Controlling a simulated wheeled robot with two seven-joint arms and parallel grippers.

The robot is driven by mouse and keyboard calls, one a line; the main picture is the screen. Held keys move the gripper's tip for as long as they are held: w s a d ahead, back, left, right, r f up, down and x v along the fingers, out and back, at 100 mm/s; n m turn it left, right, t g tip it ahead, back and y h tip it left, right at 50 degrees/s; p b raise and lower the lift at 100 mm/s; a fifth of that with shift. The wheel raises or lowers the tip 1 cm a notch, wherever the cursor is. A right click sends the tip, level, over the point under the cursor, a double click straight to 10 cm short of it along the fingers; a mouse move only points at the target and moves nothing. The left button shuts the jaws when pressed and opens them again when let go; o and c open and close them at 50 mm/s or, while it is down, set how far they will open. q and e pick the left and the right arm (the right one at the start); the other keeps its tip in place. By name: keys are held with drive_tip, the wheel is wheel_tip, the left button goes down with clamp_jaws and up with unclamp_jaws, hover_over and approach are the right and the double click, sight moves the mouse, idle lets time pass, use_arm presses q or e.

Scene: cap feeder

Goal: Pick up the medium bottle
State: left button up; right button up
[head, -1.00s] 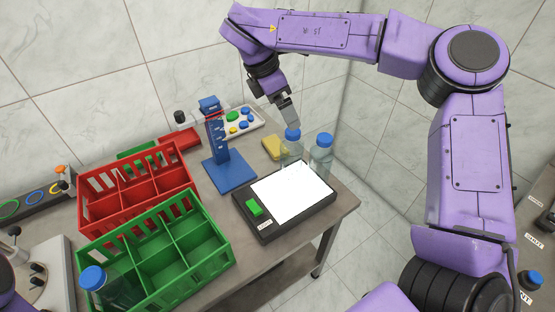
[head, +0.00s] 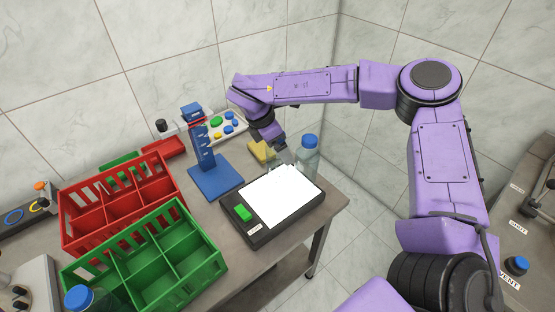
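A clear bottle with a blue cap (head: 309,152) stands upright at the back right of the table, just behind the scale. My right gripper (head: 280,151) points down just left of it, at the back edge of the scale. A second clear bottle shows only faintly below the gripper, its cap hidden by the gripper. I cannot tell whether the fingers are open or closed on it. A third blue-capped bottle (head: 78,298) shows at the near left, at the corner of the green crate. Which bottle is medium is unclear. My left gripper is out of view.
A black scale with a white plate (head: 262,233) lies at the table's right edge. A blue stand (head: 214,180) rises behind it. A green crate (head: 190,275) and red crate (head: 165,165) fill the left. A yellow block and a tray of caps (head: 240,126) lie at the back.

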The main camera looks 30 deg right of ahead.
clamp_jaws()
drive_tip(key=shift+r, duration=0.1)
